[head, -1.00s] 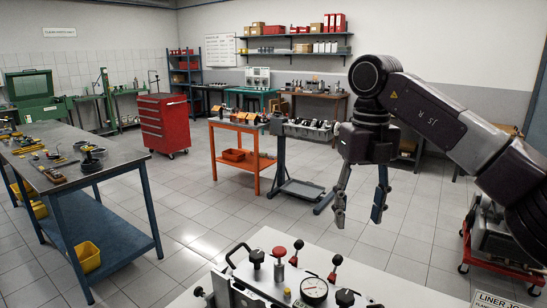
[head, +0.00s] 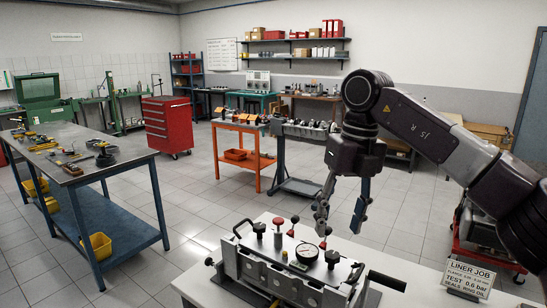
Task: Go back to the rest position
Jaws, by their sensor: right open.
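My right gripper (head: 341,212) hangs in the air in the head view, fingers pointing down and spread apart, with nothing between them. In the picture it is just above the right part of the test fixture (head: 250,268), which has a dial gauge (head: 307,253) and red and black knobs on top. A gap shows between the fingertips and the fixture. My right arm (head: 425,125) comes in from the right edge. My left gripper is not in view.
A dark worktable (head: 85,160) with tools is at left. A red tool cabinet (head: 167,125) and an orange stand (head: 238,127) are farther back. Open tiled floor lies between them.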

